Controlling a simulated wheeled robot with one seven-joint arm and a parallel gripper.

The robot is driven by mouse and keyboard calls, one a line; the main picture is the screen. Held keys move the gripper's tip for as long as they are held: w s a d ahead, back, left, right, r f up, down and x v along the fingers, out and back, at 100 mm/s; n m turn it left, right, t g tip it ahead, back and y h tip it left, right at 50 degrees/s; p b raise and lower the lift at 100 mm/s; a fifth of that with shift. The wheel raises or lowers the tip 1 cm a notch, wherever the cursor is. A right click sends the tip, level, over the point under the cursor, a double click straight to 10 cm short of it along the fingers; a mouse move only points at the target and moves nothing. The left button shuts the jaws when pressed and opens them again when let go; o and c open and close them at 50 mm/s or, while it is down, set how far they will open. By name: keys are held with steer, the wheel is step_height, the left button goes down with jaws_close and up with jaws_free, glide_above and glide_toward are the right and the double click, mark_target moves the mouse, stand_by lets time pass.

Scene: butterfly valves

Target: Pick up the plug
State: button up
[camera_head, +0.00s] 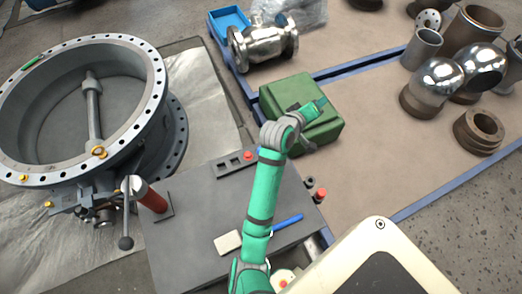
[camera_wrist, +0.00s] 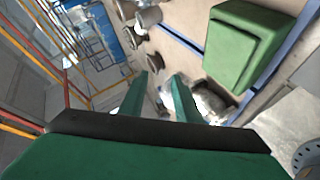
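My gripper (camera_wrist: 160,78) shows in the wrist view with its two green fingers apart and nothing between them. In the head view my green arm reaches up over the grey table toward the green box, and the fingers are hard to make out there. I cannot tell for sure which thing is the plug. A small red-topped dark piece (camera_head: 321,194) stands at the table's right edge, and a small red round piece (camera_head: 248,156) is at its back edge. Both are apart from my gripper.
A green box (camera_head: 302,112) stands beyond the grey table (camera_head: 190,235); it also shows in the wrist view (camera_wrist: 240,45). A blue-handled tool (camera_head: 287,224) lies on the table. A large flanged valve (camera_head: 140,70) is at left, a shiny valve (camera_head: 263,43) behind, pipe fittings at right.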

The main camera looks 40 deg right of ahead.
steer(key=w+a+f+y, duration=0.2)
steer(key=a+f+y, duration=0.2)
steer(key=a+f, duration=0.1)
steer(key=w+a+f+m+g+y, duration=0.1)
steer(key=w+a+f+y, duration=0.1)
steer(key=a+f+y, duration=0.2)
steer(key=w+a+f+m+g+y, duration=0.1)
steer(key=a+f+y, duration=0.3)
steer(key=a, duration=0.4)
steer(key=shift+w+f, duration=0.7)
steer(key=shift+f, duration=0.15)
steer(key=f, duration=0.2)
steer(key=w+f, duration=0.1)
steer(key=f, duration=0.2)
steer(key=shift+s+d+f, duration=0.1)
steer(key=shift+d+f, duration=0.05)
steer(key=shift+f, duration=0.05)
steer(key=shift+a, duration=0.2)
steer(key=c, duration=0.4)
jaws_close()
